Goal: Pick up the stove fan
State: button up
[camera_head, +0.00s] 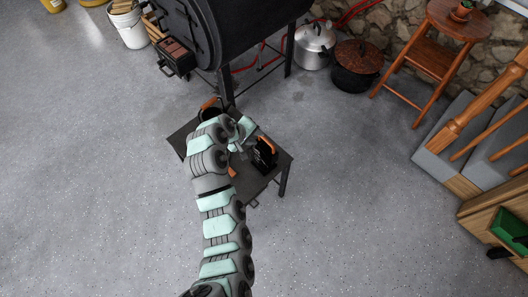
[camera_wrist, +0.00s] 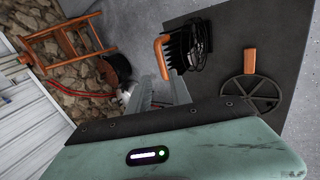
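The stove fan (camera_head: 264,153) is black with an orange handle. It stands on a dark low table, just right of my gripper in the head view. In the wrist view the fan (camera_wrist: 186,47) shows dark fins, an orange handle on its left and dark coils or wires on its right. My gripper (camera_wrist: 163,82) points toward the table.
The dark table (camera_head: 287,162) also bears a black wheel-like piece (camera_wrist: 249,97) with a wooden block or handle beside it. A black barrel stove (camera_head: 235,40) stands behind. A pot (camera_head: 314,45), a dark pan (camera_head: 357,66) and a wooden stool (camera_head: 430,58) stand back right. Floor left is clear.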

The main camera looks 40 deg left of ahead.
aim_at(266, 140)
jog(key=x, duration=0.4)
jog(key=shift+s+d+f+b, duration=0.15)
jog(key=shift+s+d+b, duration=0.05)
jog(key=shift+s+b, duration=0.1)
jog(key=shift+b+x, duration=0.5)
jog(key=shift+x, duration=2.6)
jog(key=shift+a, duration=0.1)
grip_shut()
